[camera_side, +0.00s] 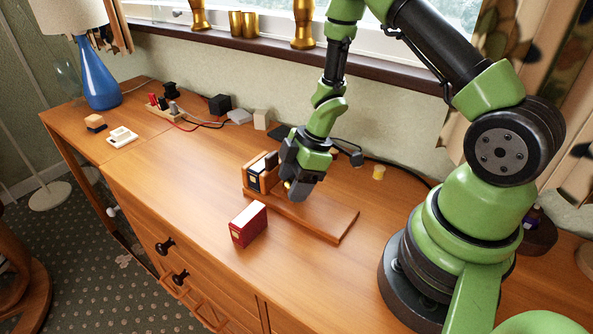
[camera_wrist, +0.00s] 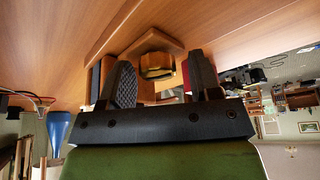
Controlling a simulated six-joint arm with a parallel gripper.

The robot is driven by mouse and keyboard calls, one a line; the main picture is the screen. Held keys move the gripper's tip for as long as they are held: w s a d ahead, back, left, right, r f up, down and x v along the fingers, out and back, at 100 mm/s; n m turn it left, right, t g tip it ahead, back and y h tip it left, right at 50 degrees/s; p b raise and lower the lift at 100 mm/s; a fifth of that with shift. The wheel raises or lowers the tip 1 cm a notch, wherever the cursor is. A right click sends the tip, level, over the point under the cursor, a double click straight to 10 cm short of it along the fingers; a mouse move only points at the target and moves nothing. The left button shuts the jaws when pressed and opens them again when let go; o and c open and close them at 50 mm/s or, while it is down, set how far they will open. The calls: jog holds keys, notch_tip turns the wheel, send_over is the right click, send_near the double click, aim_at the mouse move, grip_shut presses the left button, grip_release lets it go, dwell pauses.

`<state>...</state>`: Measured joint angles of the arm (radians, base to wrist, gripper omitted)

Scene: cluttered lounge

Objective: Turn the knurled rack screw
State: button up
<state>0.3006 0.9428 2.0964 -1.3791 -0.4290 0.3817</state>
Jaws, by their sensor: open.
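The wooden rack (camera_side: 325,218) lies on the dresser top, with a long flat base and an upright end holding dark, book-like items (camera_side: 262,174). The knurled screw (camera_wrist: 157,66) is a brass-coloured knob on the rack's upright, seen in the wrist view. In the side view only a small brass spot (camera_side: 287,184) shows beside my fingers. My gripper (camera_side: 298,190) points down at the rack's upright end. In the wrist view my gripper (camera_wrist: 162,78) is open, with one finger on each side of the screw and a visible gap at both sides.
A red box (camera_side: 248,224) stands on the dresser in front of the rack. A blue lamp (camera_side: 96,80) stands at the far left. The dresser top left of the rack is mostly clear.

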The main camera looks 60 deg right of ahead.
jog(key=shift+w+m, duration=0.1)
jog(key=shift+m, duration=0.2)
jog(key=m+h, duration=0.1)
jog(key=m, duration=0.1)
jog(key=m+t, duration=0.1)
jog(key=m, duration=0.2)
jog(key=shift+a+m+t+h, duration=0.1)
jog(key=shift+m+t+h, duration=0.2)
jog(key=shift+h, duration=0.1)
jog(key=v, duration=1)
jog(key=w+d+m+h, duration=0.1)
jog(key=m, duration=0.5)
jog(key=w+d+m+h, duration=0.1)
jog(key=m, duration=0.5)
jog(key=w+d+m+g+h, duration=0.1)
jog(key=m, duration=0.4)
jog(key=shift+d+r+m, duration=0.1)
jog(key=shift+d+m, duration=0.15)
jog(key=shift+m, duration=0.15)
jog(key=shift+h, duration=0.3)
jog(key=shift+w, duration=0.1)
